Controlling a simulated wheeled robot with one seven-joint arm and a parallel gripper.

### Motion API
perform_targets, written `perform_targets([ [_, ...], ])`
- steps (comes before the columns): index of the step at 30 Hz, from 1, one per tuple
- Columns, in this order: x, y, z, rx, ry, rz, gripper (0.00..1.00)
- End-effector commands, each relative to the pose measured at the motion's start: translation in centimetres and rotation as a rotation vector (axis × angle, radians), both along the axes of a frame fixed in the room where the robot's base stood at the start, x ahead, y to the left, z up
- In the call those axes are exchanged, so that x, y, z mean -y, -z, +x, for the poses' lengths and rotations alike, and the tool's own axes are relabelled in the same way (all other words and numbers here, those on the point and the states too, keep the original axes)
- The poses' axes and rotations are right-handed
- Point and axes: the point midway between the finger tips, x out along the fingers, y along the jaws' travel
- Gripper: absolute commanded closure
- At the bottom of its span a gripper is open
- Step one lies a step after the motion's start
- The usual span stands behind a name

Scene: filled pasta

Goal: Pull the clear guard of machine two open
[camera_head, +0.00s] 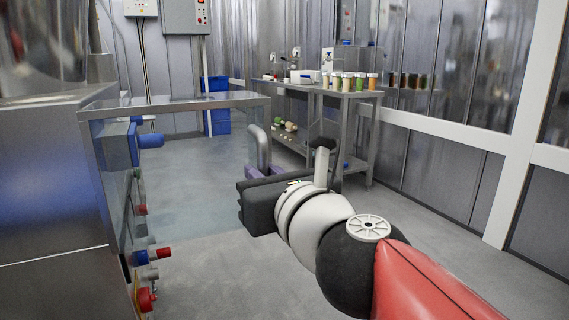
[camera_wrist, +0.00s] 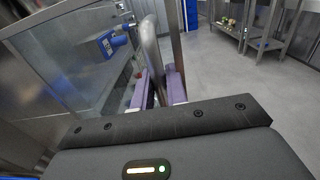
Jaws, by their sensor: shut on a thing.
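The clear guard (camera_head: 200,150) is a see-through panel with a grey metal top edge, standing out to the right from the steel machine (camera_head: 45,180) at the left. The panel also shows at the left of the wrist view (camera_wrist: 60,75). Its upright grey bar handle (camera_head: 264,148) is at the panel's right end; it also shows in the wrist view (camera_wrist: 152,62). My gripper (camera_head: 264,172) is shut on the handle, with its purple fingers (camera_wrist: 163,87) either side of the bar. No machine number can be read.
Blue and red fittings (camera_head: 150,141) stick out along the machine's edge, with a red knob (camera_head: 146,299) low down. A steel table (camera_head: 345,95) with several jars stands at the back right. Blue crates (camera_head: 215,105) stand at the back. Open floor (camera_head: 215,260) lies between.

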Motion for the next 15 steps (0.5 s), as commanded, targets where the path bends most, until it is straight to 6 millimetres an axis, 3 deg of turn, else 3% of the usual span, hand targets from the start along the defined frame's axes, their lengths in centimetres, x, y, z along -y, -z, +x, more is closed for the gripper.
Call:
perform_targets([
  [15, -1.18, -0.14, -0.9, 0.003, -0.031, -0.002, 1.0],
])
